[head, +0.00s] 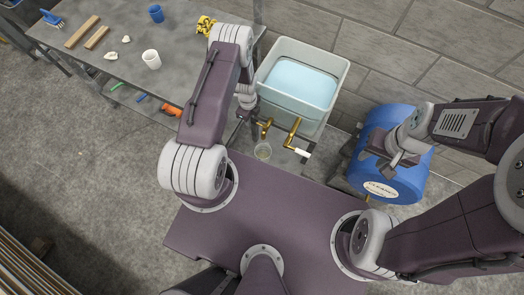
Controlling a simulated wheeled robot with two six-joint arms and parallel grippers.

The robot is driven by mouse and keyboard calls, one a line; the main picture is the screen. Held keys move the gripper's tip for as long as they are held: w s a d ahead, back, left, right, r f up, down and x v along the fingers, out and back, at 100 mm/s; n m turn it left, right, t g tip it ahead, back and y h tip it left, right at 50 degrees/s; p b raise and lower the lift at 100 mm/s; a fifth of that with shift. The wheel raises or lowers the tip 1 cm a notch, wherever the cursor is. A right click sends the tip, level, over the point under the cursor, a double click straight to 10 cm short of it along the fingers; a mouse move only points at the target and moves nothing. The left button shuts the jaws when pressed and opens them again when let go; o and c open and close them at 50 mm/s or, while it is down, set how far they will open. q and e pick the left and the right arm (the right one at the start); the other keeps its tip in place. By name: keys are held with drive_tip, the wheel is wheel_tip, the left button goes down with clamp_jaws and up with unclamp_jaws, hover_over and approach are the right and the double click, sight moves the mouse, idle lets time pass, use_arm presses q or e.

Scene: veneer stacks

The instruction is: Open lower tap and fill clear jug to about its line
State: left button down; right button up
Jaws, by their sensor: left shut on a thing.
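A pale tank (336,91) of light-blue liquid stands against the wall, with a left brass tap (265,126) and a right brass tap (293,130) at its front. The right tap has a white handle (302,153). A small clear jug (263,152) is just below the left tap; its line and fill level are too small to tell. My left gripper (239,130) is beside the left tap, shut, apparently on that tap's handle, which my wrist mostly hides. My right gripper (389,156) is over the blue drum, fingers apart and empty.
The blue drum (412,180) lies on a stand at right. Open floor lies at left.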

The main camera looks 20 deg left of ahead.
use_arm(q)
drive_tip(key=c, duration=1.5)
unclamp_jaws()
drive_tip(key=shift+w, duration=0.1)
drive_tip(key=shift+o, duration=0.9)
drive_tip(key=shift+w, duration=0.1)
wheel_tip(320, 180, up, 7)
drive_tip(key=p, duration=0.5)
drive_tip(key=shift+r, duration=0.1)
